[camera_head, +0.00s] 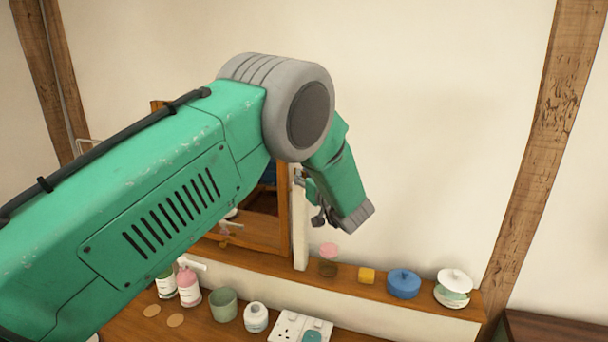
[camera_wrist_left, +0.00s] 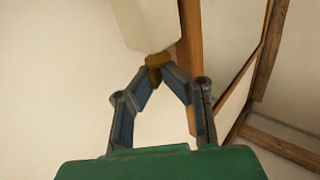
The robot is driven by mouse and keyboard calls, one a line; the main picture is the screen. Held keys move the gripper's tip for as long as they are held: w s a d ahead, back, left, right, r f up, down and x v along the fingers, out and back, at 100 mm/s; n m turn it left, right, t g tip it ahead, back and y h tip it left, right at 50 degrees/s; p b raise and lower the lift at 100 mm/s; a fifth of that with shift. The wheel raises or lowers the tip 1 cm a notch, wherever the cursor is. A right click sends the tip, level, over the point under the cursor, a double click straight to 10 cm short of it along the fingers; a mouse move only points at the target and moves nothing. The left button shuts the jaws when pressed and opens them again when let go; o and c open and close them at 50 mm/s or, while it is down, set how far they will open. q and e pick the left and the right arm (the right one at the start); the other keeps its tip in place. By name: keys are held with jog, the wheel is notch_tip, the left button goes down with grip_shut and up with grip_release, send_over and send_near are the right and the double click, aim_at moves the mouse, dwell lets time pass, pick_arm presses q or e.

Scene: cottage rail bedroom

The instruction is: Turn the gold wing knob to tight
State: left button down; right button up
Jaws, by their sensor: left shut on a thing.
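The gold wing knob (camera_wrist_left: 157,60) shows in the left wrist view, at the end of a pale block-like part (camera_wrist_left: 160,22). My left gripper (camera_wrist_left: 160,74) is shut on the knob, with its fingertips on either side of it. In the head view my left gripper (camera_head: 314,198) is small and partly hidden by its own wrist. It is beside the top of a white post (camera_head: 300,232) at the right edge of a wood-framed mirror (camera_head: 262,232). The knob cannot be made out in the head view. My right gripper is not in view.
Below the gripper, a wooden shelf (camera_head: 343,283) holds a pink-topped jar (camera_head: 328,250), a yellow block (camera_head: 367,275), a blue lidded pot (camera_head: 404,284) and a white-lidded jar (camera_head: 454,281). Lower down stand a pink pump bottle (camera_head: 188,285), a green cup (camera_head: 223,305) and a socket plate (camera_head: 290,326).

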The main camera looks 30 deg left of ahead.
pick_arm(q)
jog(key=shift+w+a+r, duration=0.15)
jog(key=shift+r, duration=0.25)
jog(key=shift+w+a, duration=0.1)
jog(key=shift+a, duration=0.15)
dwell(0.5)
jog(key=c, duration=1.7)
grip_release()
jog(key=shift+w+f, duration=0.2)
jog(key=shift+f, duration=0.15)
jog(key=v, duration=1.2)
jog(key=shift+f, duration=0.1)
